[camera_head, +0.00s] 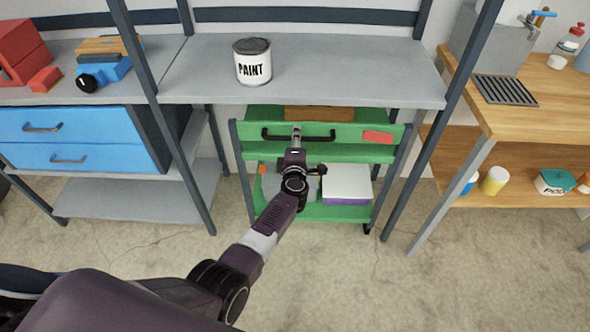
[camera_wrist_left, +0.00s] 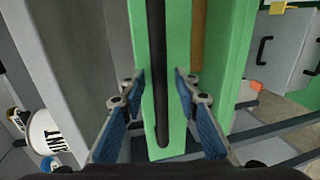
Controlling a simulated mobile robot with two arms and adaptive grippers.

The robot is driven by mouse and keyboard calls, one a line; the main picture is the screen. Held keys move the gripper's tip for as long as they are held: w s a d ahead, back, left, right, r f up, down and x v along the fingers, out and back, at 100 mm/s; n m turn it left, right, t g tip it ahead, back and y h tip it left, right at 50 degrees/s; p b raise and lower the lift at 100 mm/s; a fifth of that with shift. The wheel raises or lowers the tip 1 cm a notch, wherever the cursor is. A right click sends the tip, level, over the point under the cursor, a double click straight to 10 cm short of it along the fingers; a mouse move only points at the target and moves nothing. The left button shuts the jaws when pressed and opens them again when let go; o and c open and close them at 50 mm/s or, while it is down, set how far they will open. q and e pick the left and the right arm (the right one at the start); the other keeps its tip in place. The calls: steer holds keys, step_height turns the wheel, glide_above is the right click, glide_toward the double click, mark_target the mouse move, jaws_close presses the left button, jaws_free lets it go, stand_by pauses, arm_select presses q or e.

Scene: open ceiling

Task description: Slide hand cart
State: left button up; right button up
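The green hand cart (camera_head: 348,152) stands under the grey workbench, with a black bar handle (camera_head: 320,138) along its front edge. My left gripper (camera_head: 297,133) is at the middle of this handle. In the left wrist view the handle (camera_wrist_left: 161,40) runs between the two blue-padded fingers of my left gripper (camera_wrist_left: 160,80), with gaps on both sides. The gripper is open, and its fingers do not appear to press on the bar. The cart's green front (camera_wrist_left: 178,50) lies behind it. My right gripper is in no view.
A paint can (camera_head: 252,62) stands on the workbench (camera_head: 330,60) above the cart. Dark posts flank the cart. A white and purple box (camera_head: 347,185) sits on its lower shelf. A wooden table (camera_head: 560,110) is at right. The concrete floor (camera_head: 400,280) in front is clear.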

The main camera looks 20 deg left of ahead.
arm_select(q)
steer(key=f+p+v, duration=0.1)
steer(key=f+v, duration=0.2)
steer(key=v, duration=1.2)
steer(key=s+f+p+v, duration=0.1)
steer(key=f+p+v, duration=0.1)
steer(key=v, duration=1.2)
steer(key=shift+s+d+f, duration=0.4)
steer(key=shift+s+f, duration=0.05)
steer(key=shift+f, duration=0.1)
